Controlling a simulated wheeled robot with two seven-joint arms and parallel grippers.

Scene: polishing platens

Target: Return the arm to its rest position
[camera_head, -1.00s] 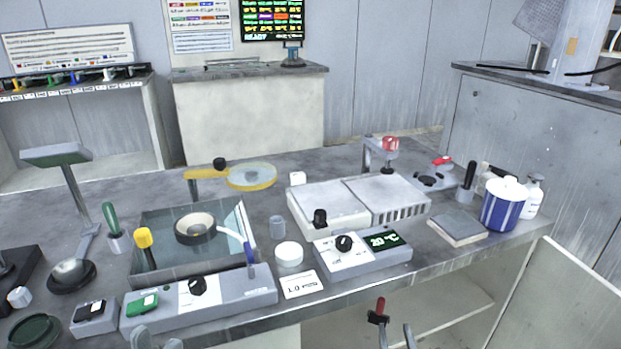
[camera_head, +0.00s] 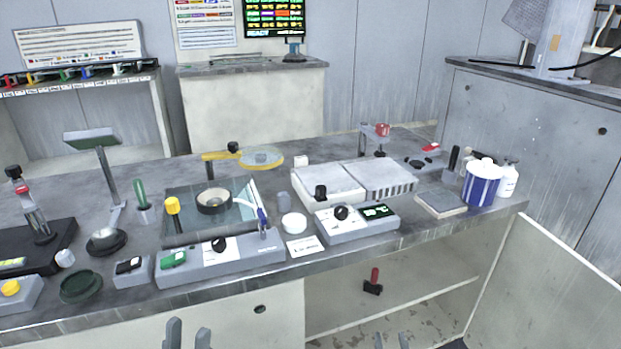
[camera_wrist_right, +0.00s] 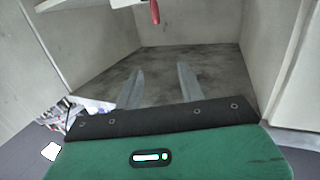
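My left gripper (camera_head: 188,336) shows at the bottom of the head view, in front of the bench's front panel. Its two grey fingertips stand apart with nothing between them. My right gripper (camera_head: 391,342) is at the bottom edge, in front of the open cabinet, with only its fingertips showing. In the right wrist view my right gripper (camera_wrist_right: 160,84) has its fingers apart and empty, with bare floor beyond them. Both arms' links are out of the head view.
The bench (camera_head: 290,263) carries a polishing unit (camera_head: 245,258), a grey control box (camera_head: 355,231) and a blue-striped canister (camera_head: 481,186). Below it is an open cabinet with a shelf (camera_head: 425,298). A red-handled tool (camera_head: 373,283) is in the cabinet, beyond my right gripper.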

